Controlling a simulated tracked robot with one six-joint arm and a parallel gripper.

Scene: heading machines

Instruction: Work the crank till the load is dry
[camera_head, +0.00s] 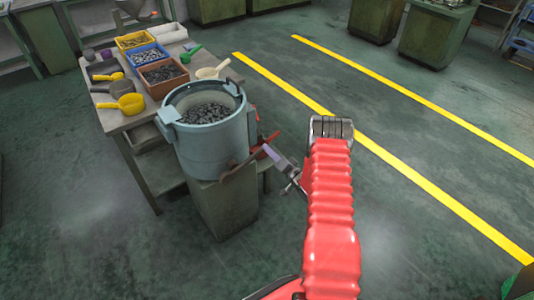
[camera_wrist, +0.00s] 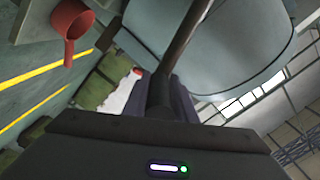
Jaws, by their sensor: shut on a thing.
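A blue-grey drum (camera_head: 212,143) with an open top stands on a green pedestal (camera_head: 225,208), holding a load of small dark metal pieces (camera_head: 208,112). A dark crank arm (camera_head: 238,170) shows low on the drum's right side. My gripper (camera_head: 270,152) is at the crank, right of the drum. In the wrist view my gripper (camera_wrist: 163,88) is shut on the dark crank handle (camera_wrist: 160,98), with the crank arm (camera_wrist: 188,35) leading away toward the drum wall (camera_wrist: 235,60). I cannot tell from the pictures whether the pieces are wet or dry.
A worktable (camera_head: 110,118) left of the drum carries brown (camera_head: 164,80), blue (camera_head: 146,56) and yellow (camera_head: 133,41) bins and several scoops. A red scoop (camera_wrist: 72,20) shows in the wrist view. Open floor with yellow lines (camera_head: 400,165) lies to the right.

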